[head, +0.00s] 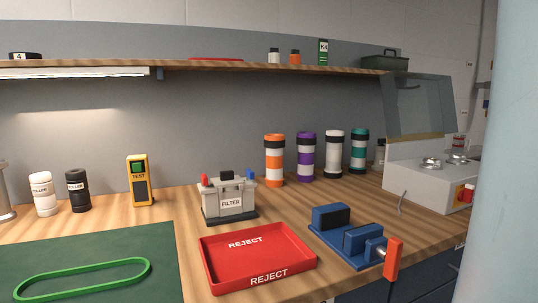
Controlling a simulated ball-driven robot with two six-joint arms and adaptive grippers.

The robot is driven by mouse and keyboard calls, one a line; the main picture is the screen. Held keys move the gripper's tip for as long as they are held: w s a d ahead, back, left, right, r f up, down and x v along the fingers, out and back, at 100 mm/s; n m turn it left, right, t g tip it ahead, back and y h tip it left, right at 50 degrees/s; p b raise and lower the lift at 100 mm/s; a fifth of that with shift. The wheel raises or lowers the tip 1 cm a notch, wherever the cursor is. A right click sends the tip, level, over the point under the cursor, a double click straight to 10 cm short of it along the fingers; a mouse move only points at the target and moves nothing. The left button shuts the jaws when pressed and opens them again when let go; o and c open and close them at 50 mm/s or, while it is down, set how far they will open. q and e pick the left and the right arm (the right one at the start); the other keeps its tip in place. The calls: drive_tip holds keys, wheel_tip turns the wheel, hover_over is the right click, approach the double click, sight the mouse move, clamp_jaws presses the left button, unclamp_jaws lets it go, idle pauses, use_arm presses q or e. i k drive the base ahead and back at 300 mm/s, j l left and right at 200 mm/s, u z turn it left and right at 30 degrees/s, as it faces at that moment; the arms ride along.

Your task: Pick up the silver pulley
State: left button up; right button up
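I cannot surely identify a silver pulley. Two small round silver pieces, one on the left (430,162) and one on the right (457,157), sit on top of the light grey machine (425,188) at the right, below a clear shield. A silver metal part (4,195) is cut off by the left edge of the picture. I cannot tell whether any of these is the pulley. Neither gripper is in view.
The wooden bench holds a green mat (150,245) with a green belt (75,295), a red REJECT tray (305,262), a blue vise (340,235), a FILTER box (229,203), a yellow tester (140,185) and several banded cylinders. A shelf (215,66) runs above.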

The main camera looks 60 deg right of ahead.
sight(428, 164)
drive_tip(key=z, duration=2.9)
drive_tip(key=i+l+u, duration=0.15)
drive_tip(key=u, duration=0.3)
drive_tip(key=i+l+u, duration=0.1)
drive_tip(key=u, duration=0.3)
drive_tip(key=l+u, duration=0.3)
drive_tip(key=u, duration=0.15)
drive_tip(key=i, duration=0.05)
